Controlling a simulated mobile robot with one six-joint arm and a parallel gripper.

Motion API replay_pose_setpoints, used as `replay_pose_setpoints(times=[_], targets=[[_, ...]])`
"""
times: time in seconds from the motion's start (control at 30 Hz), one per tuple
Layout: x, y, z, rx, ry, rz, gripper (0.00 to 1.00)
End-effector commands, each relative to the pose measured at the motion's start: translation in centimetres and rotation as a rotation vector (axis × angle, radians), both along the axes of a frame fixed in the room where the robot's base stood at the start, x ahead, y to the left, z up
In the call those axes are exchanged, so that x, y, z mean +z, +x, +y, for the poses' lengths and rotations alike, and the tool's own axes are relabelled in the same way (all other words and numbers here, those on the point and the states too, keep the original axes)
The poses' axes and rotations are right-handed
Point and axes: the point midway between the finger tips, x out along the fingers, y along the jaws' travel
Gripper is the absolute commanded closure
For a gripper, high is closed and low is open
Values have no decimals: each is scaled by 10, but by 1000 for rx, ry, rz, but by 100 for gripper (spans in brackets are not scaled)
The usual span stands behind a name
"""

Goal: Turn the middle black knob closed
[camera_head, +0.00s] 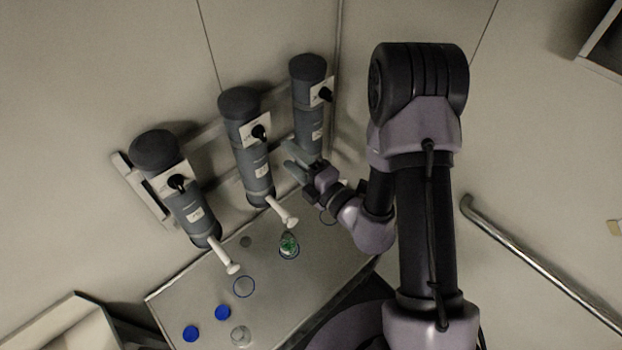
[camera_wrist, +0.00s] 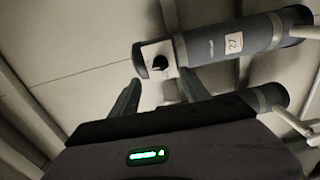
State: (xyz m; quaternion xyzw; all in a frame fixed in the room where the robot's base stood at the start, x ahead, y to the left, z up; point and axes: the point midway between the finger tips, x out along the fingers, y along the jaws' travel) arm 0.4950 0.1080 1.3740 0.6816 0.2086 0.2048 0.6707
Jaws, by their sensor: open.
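The middle black knob (camera_head: 259,132) sits on a white plate on the middle grey cylinder (camera_head: 243,105). My gripper (camera_head: 289,158) is open, between the middle and right cylinders, lower than the middle knob and to its right. It appears apart from the knob. In the wrist view my two fingers (camera_wrist: 160,82) are spread and empty. Beyond them a black knob (camera_wrist: 159,63) shows on a white plate on a grey cylinder. I cannot tell for certain which cylinder that is. The knob's exact turn angle is too small to tell.
A left cylinder with a black knob (camera_head: 177,182) and a right one with a black knob (camera_head: 325,94) flank the middle. Below are white spouts, a green-filled flask (camera_head: 288,243), blue discs (camera_head: 222,312) and a clear vessel (camera_head: 241,335) on a grey bench (camera_head: 272,290).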

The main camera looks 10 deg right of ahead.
Motion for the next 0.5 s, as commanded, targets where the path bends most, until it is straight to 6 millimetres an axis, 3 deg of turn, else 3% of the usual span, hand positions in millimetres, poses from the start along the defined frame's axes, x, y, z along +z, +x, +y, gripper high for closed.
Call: replay_pose_setpoints(times=[0.07, 0.2, 0.5], targets=[[-6, -21, -17, -7, 1, 2, 45], [5, -51, -36, -5, 2, 8, 45], [1, -68, -46, -1, 0, 0, 45]])
